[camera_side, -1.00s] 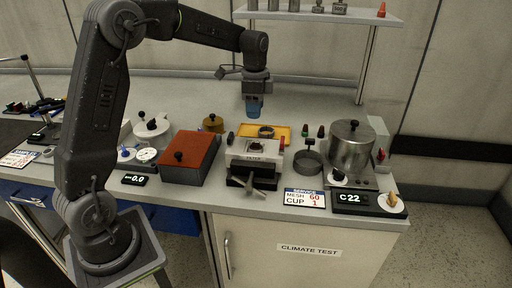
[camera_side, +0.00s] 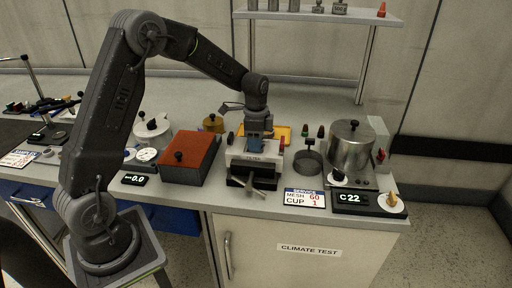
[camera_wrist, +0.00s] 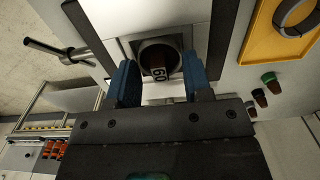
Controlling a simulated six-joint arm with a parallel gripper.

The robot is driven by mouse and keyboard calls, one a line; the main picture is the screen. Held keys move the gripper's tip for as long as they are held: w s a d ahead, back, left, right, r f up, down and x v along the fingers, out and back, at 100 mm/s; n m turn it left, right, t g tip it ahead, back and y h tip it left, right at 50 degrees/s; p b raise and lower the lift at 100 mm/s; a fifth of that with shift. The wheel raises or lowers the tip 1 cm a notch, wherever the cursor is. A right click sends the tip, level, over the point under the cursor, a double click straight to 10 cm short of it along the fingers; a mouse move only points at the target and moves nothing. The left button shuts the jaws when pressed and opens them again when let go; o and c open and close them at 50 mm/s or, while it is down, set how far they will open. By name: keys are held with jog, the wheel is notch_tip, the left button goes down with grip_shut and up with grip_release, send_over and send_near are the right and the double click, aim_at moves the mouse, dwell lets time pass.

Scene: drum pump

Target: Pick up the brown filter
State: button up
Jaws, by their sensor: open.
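A brown filter (camera_wrist: 159,72) marked "60" sits in the round opening of the grey-white block in the wrist view. The block (camera_side: 240,157), labelled "FILTER", stands mid-counter in the side view. My gripper (camera_wrist: 162,83) is open, its two blue fingers to the left and right of the opening. In the side view my gripper (camera_side: 256,146) is low, pointing down just over the block's top. The fingers appear apart from the filter, with nothing held. The filter is hidden behind my gripper in the side view.
An orange tray (camera_side: 284,129) with a dark ring lies behind the block. Small capped pieces (camera_wrist: 269,77) stand beside it. A metal pot (camera_side: 350,150) is at right, a red-brown lidded box (camera_side: 188,153) at left. A T-handle (camera_side: 252,187) juts from the block's front.

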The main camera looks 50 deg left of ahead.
grip_shut()
dwell(0.3)
